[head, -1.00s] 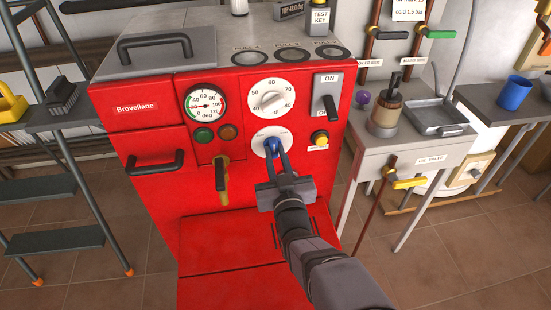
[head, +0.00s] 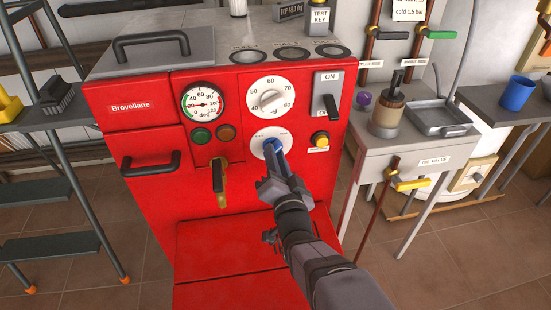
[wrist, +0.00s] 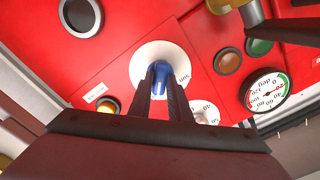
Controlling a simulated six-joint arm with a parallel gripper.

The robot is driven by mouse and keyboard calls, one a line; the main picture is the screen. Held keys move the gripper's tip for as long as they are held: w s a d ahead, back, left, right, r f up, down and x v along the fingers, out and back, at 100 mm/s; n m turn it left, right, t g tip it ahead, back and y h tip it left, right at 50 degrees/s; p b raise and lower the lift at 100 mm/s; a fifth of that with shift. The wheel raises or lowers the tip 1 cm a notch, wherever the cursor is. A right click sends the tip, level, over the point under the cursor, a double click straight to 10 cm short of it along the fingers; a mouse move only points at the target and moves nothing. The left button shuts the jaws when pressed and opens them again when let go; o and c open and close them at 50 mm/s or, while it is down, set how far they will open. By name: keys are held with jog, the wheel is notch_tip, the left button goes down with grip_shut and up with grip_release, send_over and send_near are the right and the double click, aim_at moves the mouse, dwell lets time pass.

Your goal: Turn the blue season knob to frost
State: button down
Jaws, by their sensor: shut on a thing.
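The blue season knob (head: 272,147) sits on a white round dial (head: 263,138) low on the red boiler's front panel. It also shows in the wrist view (wrist: 159,74), between my gripper's two dark fingers. My gripper (head: 277,160) is shut on the knob, one finger on each side. The dial has small printed words at its edge, too small to read for certain. The fingers and wrist hide the lower part of the dial in the head view.
Above is a white temperature dial (head: 270,97). A gauge (head: 203,104) and a yellow-brown lever (head: 218,176) are to the left. A black switch (head: 328,96) and yellow button (head: 320,139) are to the right. The red lower ledge (head: 225,245) juts out below.

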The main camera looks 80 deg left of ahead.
jog(key=shift+m, duration=0.3)
jog(key=c, duration=1.6)
grip_release()
jog(key=shift+c, duration=0.2)
jog(key=d+p, duration=0.1)
jog(key=d, duration=0.6)
jog(key=shift+d, duration=0.2)
